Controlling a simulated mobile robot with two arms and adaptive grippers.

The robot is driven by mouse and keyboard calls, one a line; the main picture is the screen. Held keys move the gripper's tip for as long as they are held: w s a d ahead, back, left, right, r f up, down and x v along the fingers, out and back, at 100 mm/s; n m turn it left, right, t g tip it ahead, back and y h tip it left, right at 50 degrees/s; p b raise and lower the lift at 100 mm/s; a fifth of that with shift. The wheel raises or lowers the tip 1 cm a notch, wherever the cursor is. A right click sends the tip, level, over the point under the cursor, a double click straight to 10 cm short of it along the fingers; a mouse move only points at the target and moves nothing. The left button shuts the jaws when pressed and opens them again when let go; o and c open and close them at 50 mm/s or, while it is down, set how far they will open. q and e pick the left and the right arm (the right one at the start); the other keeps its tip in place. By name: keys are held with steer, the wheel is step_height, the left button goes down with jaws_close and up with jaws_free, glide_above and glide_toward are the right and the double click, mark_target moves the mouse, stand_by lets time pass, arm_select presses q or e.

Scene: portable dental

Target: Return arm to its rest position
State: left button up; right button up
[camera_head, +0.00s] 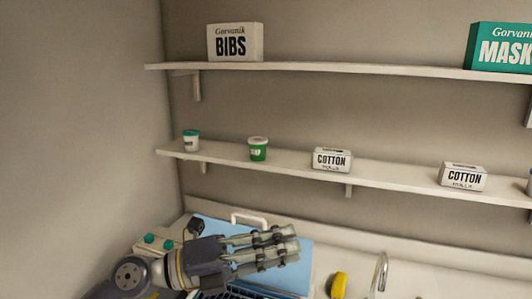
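My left gripper (294,245) reaches in from the lower left, its grey segmented fingers pointing right. It is over a light blue surface (215,225) with a white handle (249,218) at its back edge, below the lower shelf. I see nothing held in the fingers, but from this angle I cannot tell whether they are open or shut. My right gripper is not in view.
The lower shelf (400,188) holds small tubs (191,141) (258,149) and cotton boxes (332,160) (463,177). The upper shelf (350,69) holds a bibs box (235,43) and a masks box (499,48). A yellow object (339,285) and a metal faucet (379,273) stand right of the gripper.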

arm_select(q)
steer(key=w+a+n+t+y, duration=0.3)
steer(key=a+n+t+y, duration=0.15)
steer(key=n+t, duration=0.5)
steer(key=w+a+n+t+y, duration=0.3)
steer(key=a+n+t, duration=0.35)
steer(key=n, duration=0.55)
steer(key=s+a+f+n+g+y, duration=0.1)
steer(key=a+f+n+g+y, duration=0.1)
steer(key=a+f+n+y, duration=0.55)
steer(key=s+a+f+n+g+y, duration=0.1)
steer(key=a+f+n+g+y, duration=0.2)
steer(key=f, duration=0.8)
steer(key=s+a+f+n+g+y, duration=0.25)
steer(key=s+f+g, duration=0.35)
steer(key=s+f, duration=0.6)
steer(key=s+d+f+n+g+h, duration=0.15)
steer(key=s+f+g, duration=0.55)
steer(key=s, duration=0.7)
step_height(320, 180, down, 29)
steer(key=s+b, duration=0.1)
steer(key=b, duration=0.1)
steer(key=s+a+f+g+b, duration=0.1)
steer(key=s+a+f, duration=0.2)
steer(key=s+f, duration=1.4)
steer(key=shift+f+b, duration=0.4)
steer(key=shift+f, duration=0.2)
